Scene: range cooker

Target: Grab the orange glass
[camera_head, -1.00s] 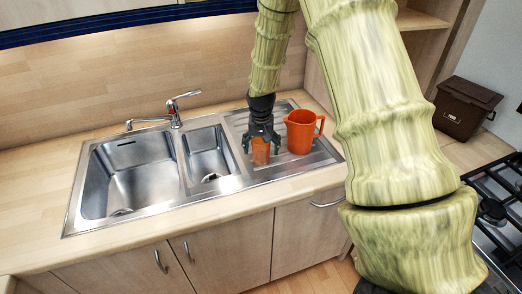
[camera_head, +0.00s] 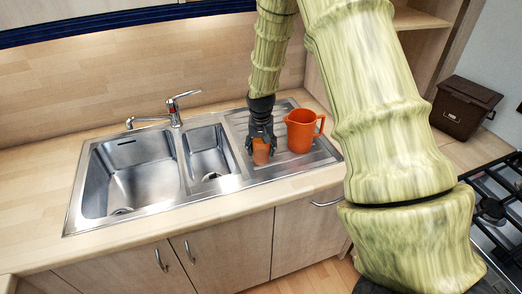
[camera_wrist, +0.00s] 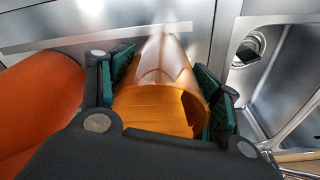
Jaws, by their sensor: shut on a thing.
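The orange glass (camera_head: 261,153) is on the ribbed drainboard of the sink, right of the small basin. My gripper (camera_head: 261,144) comes down on it from above and is shut on it. In the wrist view the see-through orange glass (camera_wrist: 160,97) lies between the two green finger pads of my gripper (camera_wrist: 165,92), with a pad against each side. I cannot tell if the glass's base is touching the drainboard.
An orange jug (camera_head: 301,131) stands close to the right of my gripper; it fills the left edge of the wrist view (camera_wrist: 38,100). The two sink basins (camera_head: 135,175) and the tap (camera_head: 174,110) are to the left. A brown box (camera_head: 464,108) and gas hob (camera_head: 502,205) are at the right.

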